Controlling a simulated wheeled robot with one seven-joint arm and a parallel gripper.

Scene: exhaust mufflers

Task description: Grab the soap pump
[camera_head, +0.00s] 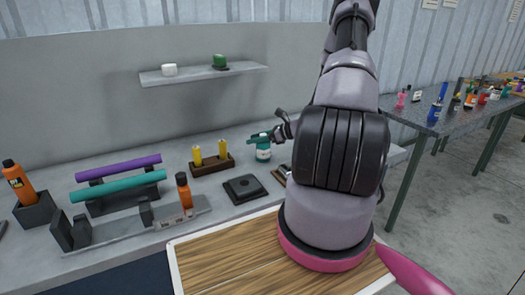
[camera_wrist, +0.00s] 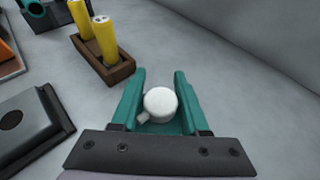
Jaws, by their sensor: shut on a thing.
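The soap pump (camera_head: 263,154) stands upright on the grey counter in the head view, a small bottle with a pale label. In the wrist view its round white top with a short spout (camera_wrist: 160,103) sits between the two teal fingers. My gripper (camera_head: 261,137) reaches it from the right, with its fingers around its upper part. My gripper in the wrist view (camera_wrist: 159,88) is shut on the pump, one finger on each side. The lower body of the pump is hidden in the wrist view.
A brown wooden block with two yellow cylinders (camera_head: 212,163) stands just left of the pump. A dark square plate (camera_head: 245,188) lies in front. The wall is behind.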

